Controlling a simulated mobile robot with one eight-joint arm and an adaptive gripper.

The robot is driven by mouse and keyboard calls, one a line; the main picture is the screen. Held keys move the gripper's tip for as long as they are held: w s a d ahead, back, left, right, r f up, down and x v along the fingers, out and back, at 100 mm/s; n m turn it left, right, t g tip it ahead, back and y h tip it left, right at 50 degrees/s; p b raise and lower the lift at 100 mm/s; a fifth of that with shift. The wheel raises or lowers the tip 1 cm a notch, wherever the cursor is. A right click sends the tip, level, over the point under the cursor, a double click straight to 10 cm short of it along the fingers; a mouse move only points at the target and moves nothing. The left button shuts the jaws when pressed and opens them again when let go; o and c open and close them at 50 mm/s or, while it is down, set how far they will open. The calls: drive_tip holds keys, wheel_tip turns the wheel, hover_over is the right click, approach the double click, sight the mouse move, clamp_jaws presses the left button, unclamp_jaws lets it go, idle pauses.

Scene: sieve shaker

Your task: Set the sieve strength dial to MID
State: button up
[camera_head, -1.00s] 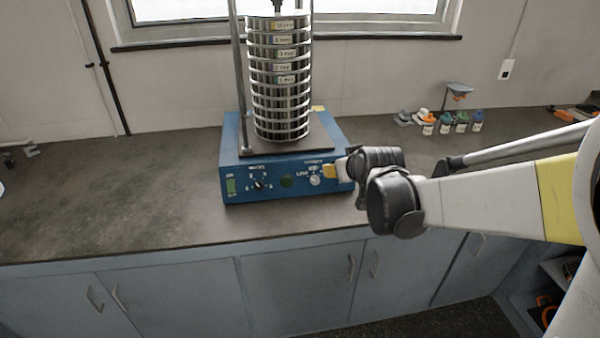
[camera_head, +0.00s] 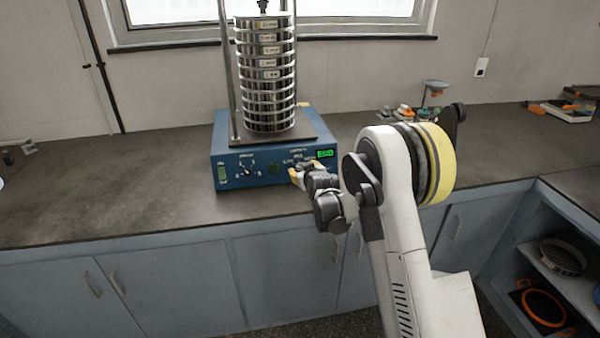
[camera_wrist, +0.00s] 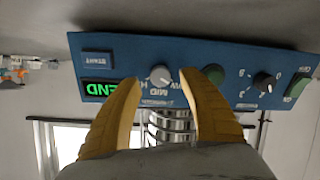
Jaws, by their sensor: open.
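The strength dial (camera_wrist: 160,76) is a pale grey round knob on the blue control panel. In the wrist view, which is upside down, the MID label (camera_wrist: 157,91) shows beside it, with LOW partly behind a finger. The knob's pointer is too small to read. My gripper (camera_wrist: 159,78) is open, its yellow fingers on either side of the dial; I cannot tell whether they touch it. In the head view my gripper (camera_head: 296,176) is at the panel's front and largely hides the dial. The sieve shaker (camera_head: 262,166) stands on the counter.
The panel also has a green display reading END (camera_head: 325,154), a START button (camera_wrist: 98,61), a green round button (camera_wrist: 213,73), a black knob (camera_wrist: 263,81) and a green switch (camera_wrist: 297,87). A sieve stack (camera_head: 266,75) stands on top.

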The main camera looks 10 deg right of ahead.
sight(301, 167)
drive_tip(key=shift+b+x, duration=0.45)
drive_tip(key=shift+x, duration=1.4)
clamp_jaws()
drive_tip(key=shift+m, duration=0.3)
drive_tip(key=m, duration=1.1)
